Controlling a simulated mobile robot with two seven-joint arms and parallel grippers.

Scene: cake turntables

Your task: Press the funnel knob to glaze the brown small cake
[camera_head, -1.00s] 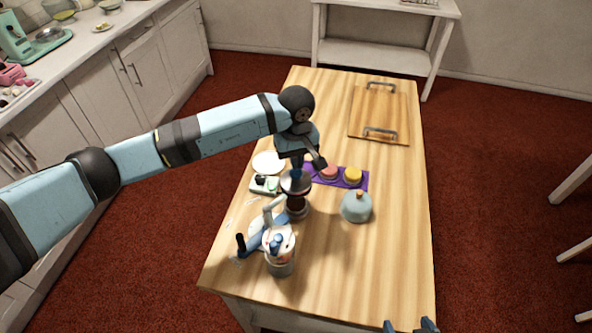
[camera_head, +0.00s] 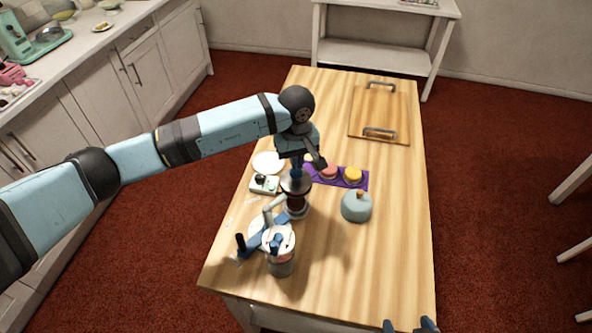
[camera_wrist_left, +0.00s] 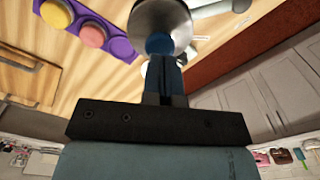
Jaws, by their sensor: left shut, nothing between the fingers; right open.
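A funnel (camera_head: 296,184) with a pale metal rim stands on the left half of the table. Its blue knob (camera_wrist_left: 159,43) shows in the left wrist view at the tips of my left gripper (camera_wrist_left: 165,62). In the head view my left gripper (camera_head: 297,172) points down at the top of the funnel, shut and empty. It looks touching or very close to the knob; I cannot tell which. A dark brown shape (camera_head: 297,203) shows below the funnel rim; I cannot tell whether it is the small cake. My right gripper (camera_head: 411,326) is open at the bottom edge.
A purple tray (camera_head: 363,185) holds a pink cake (camera_head: 329,173) and a yellow cake (camera_head: 353,174). A blue-grey rounded jar (camera_head: 356,208) stands right of the funnel. A utensil pot (camera_head: 281,262) stands in front. A wooden board (camera_head: 380,108) lies at the back. The table's right front is clear.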

